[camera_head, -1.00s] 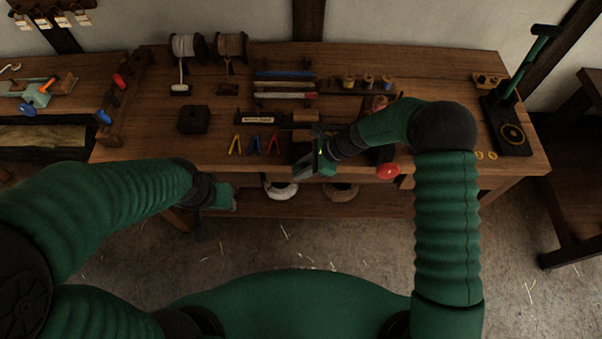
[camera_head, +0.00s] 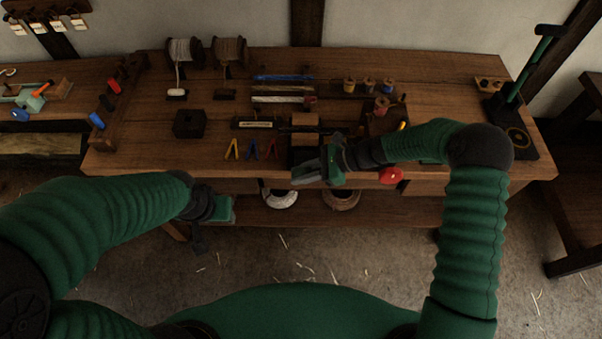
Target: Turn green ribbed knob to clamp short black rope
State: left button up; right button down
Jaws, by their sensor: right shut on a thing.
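My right gripper (camera_head: 305,174) is at the front edge of the bench, just in front of a dark block with a light brown wooden top (camera_head: 304,120). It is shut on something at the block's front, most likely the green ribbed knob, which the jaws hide. A thin dark strip (camera_head: 300,130), perhaps the short black rope, crosses the block. It is too small and dark to be sure. My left gripper (camera_head: 200,232) hangs low at the left, in front of the bench and away from the block. Its jaws are too dark to read.
A red round knob (camera_head: 391,176) is beside my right forearm. Spools (camera_head: 368,86) stand behind. Coils (camera_head: 341,199) rest on the lower shelf. The front left bench top is clear.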

jog(key=c, duration=1.4)
grip_release()
jog(key=shift+w+r, duration=0.15)
jog(key=shift+r, duration=0.05)
jog(key=shift+c, duration=0.2)
jog(key=shift+o, duration=1)
jog(key=shift+a+f, duration=0.1)
jog(key=shift+f, duration=0.05)
jog(key=b+v, duration=0.1)
jog(key=v, duration=1.6)
jog(key=shift+f, duration=0.1)
